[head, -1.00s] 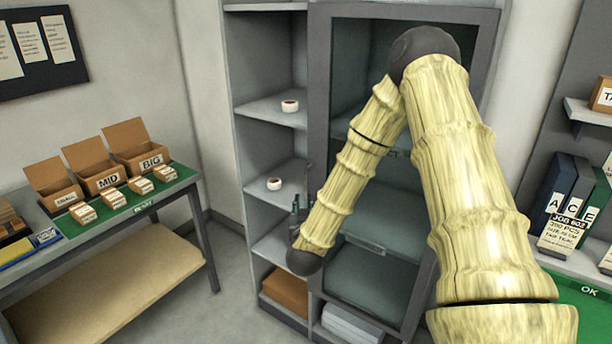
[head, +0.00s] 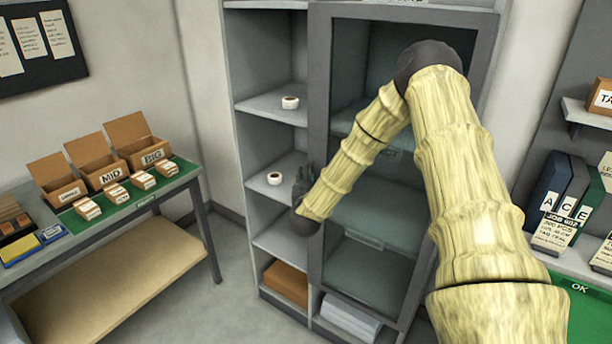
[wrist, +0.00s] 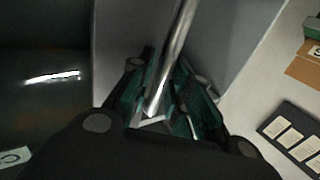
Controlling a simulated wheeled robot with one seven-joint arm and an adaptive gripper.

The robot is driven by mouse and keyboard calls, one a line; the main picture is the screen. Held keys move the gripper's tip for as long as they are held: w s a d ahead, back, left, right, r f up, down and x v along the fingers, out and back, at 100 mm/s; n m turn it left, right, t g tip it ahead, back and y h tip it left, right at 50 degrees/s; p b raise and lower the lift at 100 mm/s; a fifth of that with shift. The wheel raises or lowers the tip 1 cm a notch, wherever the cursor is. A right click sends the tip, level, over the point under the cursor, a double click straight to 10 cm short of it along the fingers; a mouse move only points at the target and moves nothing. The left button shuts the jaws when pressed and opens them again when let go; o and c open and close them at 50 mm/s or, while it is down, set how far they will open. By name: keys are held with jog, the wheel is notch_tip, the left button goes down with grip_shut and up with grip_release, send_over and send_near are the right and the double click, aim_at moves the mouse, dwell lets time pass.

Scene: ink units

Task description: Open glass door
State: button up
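The glass door (head: 398,205) is a dark grey frame with a tinted pane on the right part of the tall cabinet. It looks shut in the head view. My gripper (head: 304,178) is at the door's left frame. In the wrist view, a shiny metal bar handle (wrist: 177,50) runs down between the teal-dark fingers of my gripper (wrist: 167,75). Its fingers look apart, on either side of the bar, with some room beside it. Contact with the bar is hard to tell. My arm covers part of the pane and frame in the head view.
Open shelves (head: 272,105) left of the door hold two small white rolls. A side table (head: 160,203) with cardboard boxes stands at the left. A shelf with binders (head: 567,200) and a green surface (head: 590,310) is at the right. Free floor lies before the cabinet.

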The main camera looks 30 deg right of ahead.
jog(key=shift+w+d, duration=0.1)
grip_shut()
